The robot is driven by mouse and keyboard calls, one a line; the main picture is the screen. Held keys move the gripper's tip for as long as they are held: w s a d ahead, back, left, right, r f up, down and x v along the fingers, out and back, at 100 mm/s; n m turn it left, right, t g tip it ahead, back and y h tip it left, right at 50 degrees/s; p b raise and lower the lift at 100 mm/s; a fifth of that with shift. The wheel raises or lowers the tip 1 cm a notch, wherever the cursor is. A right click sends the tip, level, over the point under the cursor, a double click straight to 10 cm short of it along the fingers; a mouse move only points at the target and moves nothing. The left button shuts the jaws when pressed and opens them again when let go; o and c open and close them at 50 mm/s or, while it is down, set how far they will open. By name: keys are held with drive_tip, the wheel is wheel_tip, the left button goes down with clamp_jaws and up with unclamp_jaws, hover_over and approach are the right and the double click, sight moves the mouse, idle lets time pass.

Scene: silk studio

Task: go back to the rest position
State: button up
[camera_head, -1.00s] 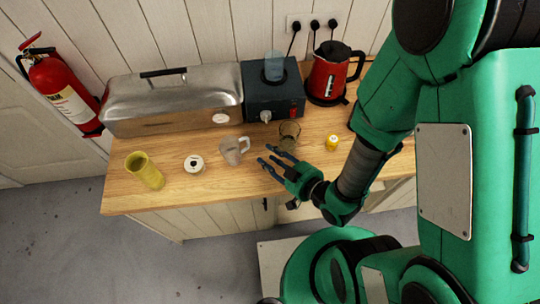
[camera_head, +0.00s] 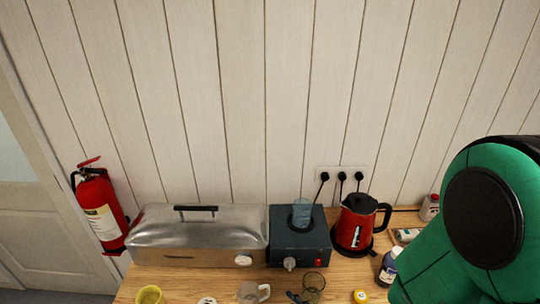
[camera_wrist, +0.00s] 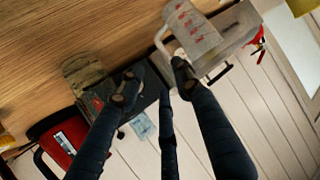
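My gripper (camera_wrist: 152,82) shows in the wrist view with its dark fingers spread apart and nothing between them. In the head view only dark fingertips (camera_head: 295,297) show at the bottom edge, between a clear handled jug (camera_head: 250,292) and an amber glass (camera_head: 313,284). In the wrist view the jug (camera_wrist: 192,32) is beside the right finger and the glass (camera_wrist: 82,72) is beside the left one. I cannot tell whether the fingers touch either. The rest of the gripper is outside the head view.
A steel lidded box (camera_head: 200,240), a dark blue device (camera_head: 298,243) with a beaker and a red kettle (camera_head: 354,224) line the wooden counter's (camera_head: 345,275) back. A yellow cup (camera_head: 150,295), white item (camera_head: 207,300), yellow-capped jar (camera_head: 360,296) and dark bottle (camera_head: 388,267) stand nearer.

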drive_tip(key=w+d+r+m+g+h+b, duration=0.1)
drive_tip(key=w+d+r+h, duration=0.2)
drive_tip(key=d+r, duration=0.35)
drive_tip(key=w+d+r+m+g+h, duration=0.1)
drive_tip(key=w+d+r+h, duration=0.25)
drive_tip(key=d+r, duration=0.35)
drive_tip(key=s+d+r+m+g+b, duration=0.1)
drive_tip(key=s+r+m, duration=0.4)
drive_tip(key=s+r, duration=1)
drive_tip(key=shift+s+g+h+b, duration=0.4)
drive_tip(key=shift+g+b, duration=0.3)
drive_tip(key=shift+g, duration=0.4)
